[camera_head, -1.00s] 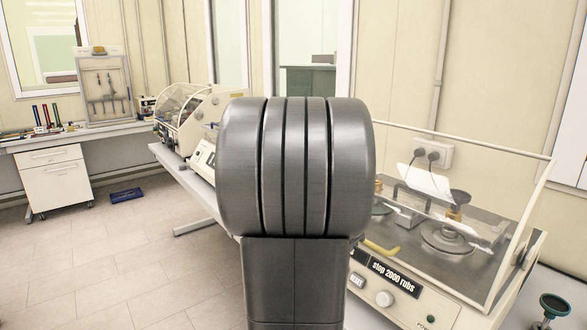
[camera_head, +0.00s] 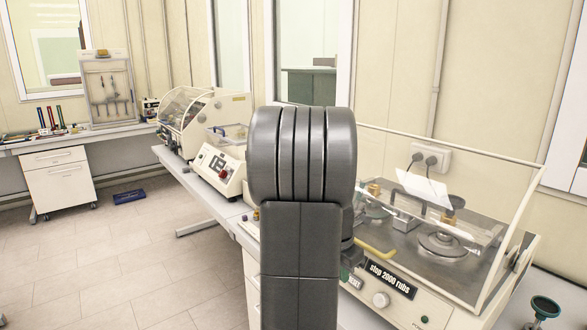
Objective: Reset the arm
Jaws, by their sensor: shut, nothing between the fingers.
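My arm (camera_head: 302,220) stands upright in the middle of the head view. A thick dark grey joint with grooves sits on top of a grey link that runs down to the bottom edge. My gripper does not show; the arm's own links may hide it. A small dark part shows just right of the link, but I cannot tell what it is.
A rub-testing machine (camera_head: 385,285) with a clear cover stands close on the right. A box-like device (camera_head: 215,172) and a covered machine (camera_head: 205,118) stand on the bench behind, left. A white cabinet (camera_head: 60,185) is far left. The floor (camera_head: 120,260) at left is mostly clear.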

